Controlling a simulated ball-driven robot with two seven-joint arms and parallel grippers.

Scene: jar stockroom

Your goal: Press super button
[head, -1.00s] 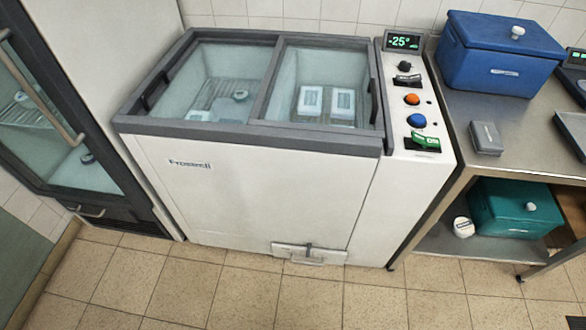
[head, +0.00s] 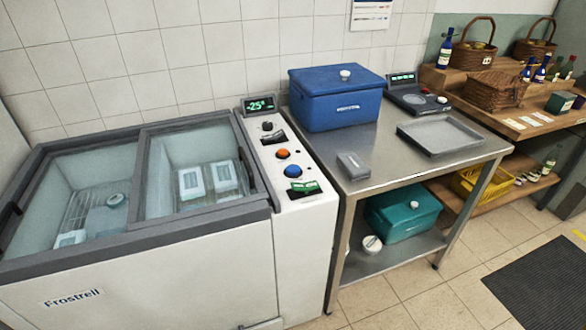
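The white control panel (head: 287,165) is on the right end of the chest freezer (head: 150,260). It has a display (head: 262,103) reading -25°, a black knob (head: 267,126), an orange button (head: 283,153) and a blue button (head: 293,170). A green switch or label (head: 303,188) is below the blue button. The lettering by the buttons is too small to read, so I cannot tell which one is marked super. Neither of my grippers is in view.
A steel table (head: 400,155) stands right of the freezer, with a blue box (head: 335,100), a grey case (head: 353,165), a scale (head: 415,97) and a grey tray (head: 440,134). A teal box (head: 402,212) is on its lower shelf. The tiled floor (head: 410,295) in front is clear.

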